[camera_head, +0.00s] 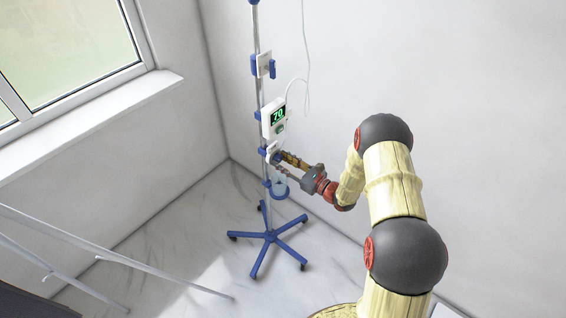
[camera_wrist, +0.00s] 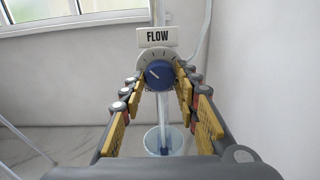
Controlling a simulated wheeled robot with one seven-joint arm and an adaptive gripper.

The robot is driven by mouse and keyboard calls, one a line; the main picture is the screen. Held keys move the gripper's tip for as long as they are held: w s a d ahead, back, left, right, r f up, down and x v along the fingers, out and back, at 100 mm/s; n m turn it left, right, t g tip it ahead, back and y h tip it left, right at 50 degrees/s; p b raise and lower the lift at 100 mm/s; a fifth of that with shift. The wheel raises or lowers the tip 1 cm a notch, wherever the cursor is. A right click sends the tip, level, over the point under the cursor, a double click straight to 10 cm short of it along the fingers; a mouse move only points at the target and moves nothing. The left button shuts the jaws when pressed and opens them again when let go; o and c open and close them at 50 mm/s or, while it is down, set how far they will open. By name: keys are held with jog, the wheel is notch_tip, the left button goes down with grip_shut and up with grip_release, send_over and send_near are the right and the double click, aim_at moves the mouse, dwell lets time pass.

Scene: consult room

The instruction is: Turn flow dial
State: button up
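The flow dial (camera_wrist: 159,75) is a round blue knob with a white pointer mark, set on a pale scale plate under a "FLOW" label (camera_wrist: 157,37). The pointer is turned toward the upper left. In the wrist view my gripper (camera_wrist: 159,80) has one yellow-padded finger on each side of the knob. The fingers stand apart around it; whether the pads touch it I cannot tell. In the head view my gripper (camera_head: 278,163) reaches the pole at the dial's height and largely hides the dial.
A pump with a green "70" display (camera_head: 278,115) hangs on the pole (camera_head: 258,88) above, with a thin tube (camera_head: 306,60). A blue cup (camera_head: 279,188) sits below. The pole stands on a blue wheeled base (camera_head: 269,237). A metal rail (camera_head: 120,259) is at lower left.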

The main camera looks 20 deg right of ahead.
jog(key=c, duration=0.6)
jog(key=shift+c, duration=0.2)
jog(key=m+p, duration=0.2)
jog(key=m, duration=0.1)
jog(key=shift+r, duration=0.1)
jog(key=m+p, duration=0.2)
jog(key=m, duration=0.1)
jog(key=shift+m+p, duration=0.3)
jog(key=shift+p, duration=0.1)
jog(key=m+p, duration=0.2)
jog(key=m, duration=0.1)
jog(key=shift+s+m, duration=0.1)
jog(key=shift+m, duration=0.2)
jog(key=shift+m+p, duration=0.75)
jog(key=shift+m, duration=1.05)
